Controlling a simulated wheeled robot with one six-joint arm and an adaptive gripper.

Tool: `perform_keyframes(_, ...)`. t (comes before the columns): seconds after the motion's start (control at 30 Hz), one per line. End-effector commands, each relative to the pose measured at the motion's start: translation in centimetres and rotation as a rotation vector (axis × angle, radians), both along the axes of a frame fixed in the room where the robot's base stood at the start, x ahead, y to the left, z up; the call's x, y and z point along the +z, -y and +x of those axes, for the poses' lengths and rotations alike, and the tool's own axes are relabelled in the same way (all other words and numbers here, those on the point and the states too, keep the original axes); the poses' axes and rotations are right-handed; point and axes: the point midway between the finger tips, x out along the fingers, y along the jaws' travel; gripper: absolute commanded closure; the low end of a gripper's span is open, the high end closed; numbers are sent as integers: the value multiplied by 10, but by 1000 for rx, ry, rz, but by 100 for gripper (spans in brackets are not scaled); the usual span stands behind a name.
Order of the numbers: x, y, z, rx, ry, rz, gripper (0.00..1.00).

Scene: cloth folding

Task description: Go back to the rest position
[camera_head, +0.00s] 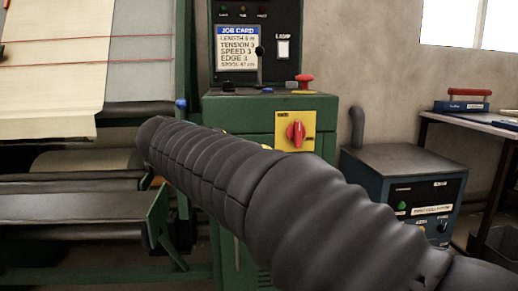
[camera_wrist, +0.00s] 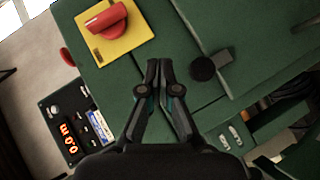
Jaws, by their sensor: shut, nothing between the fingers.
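My gripper (camera_wrist: 159,66) shows in the wrist view with its two black fingers together and nothing between them. It is in front of the green machine cabinet (camera_wrist: 185,25), to the right of and below a red rotary switch (camera_wrist: 107,18) on a yellow plate (camera_wrist: 124,41). A round black knob (camera_wrist: 203,68) is just right of the fingertips. In the head view my dark ribbed arm reaches from the lower right towards the cabinet (camera_head: 260,112), and the gripper itself cannot be made out there.
The head view shows a red mushroom button (camera_head: 304,80) on the cabinet, a job card (camera_head: 238,47) above it, a machine with pale cloth (camera_head: 50,90) at left, a dust collector box (camera_head: 400,170) and a bench (camera_head: 470,123) at right. A red-digit display (camera_wrist: 68,135) shows in the wrist view.

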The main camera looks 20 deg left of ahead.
Motion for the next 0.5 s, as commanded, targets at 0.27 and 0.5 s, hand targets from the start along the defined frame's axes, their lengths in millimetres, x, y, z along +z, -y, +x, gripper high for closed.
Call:
perform_keyframes(0.27,0,-4,-12,-1,0,0,100)
perform_keyframes(0.5,0,-4,-12,0,0,0,100)
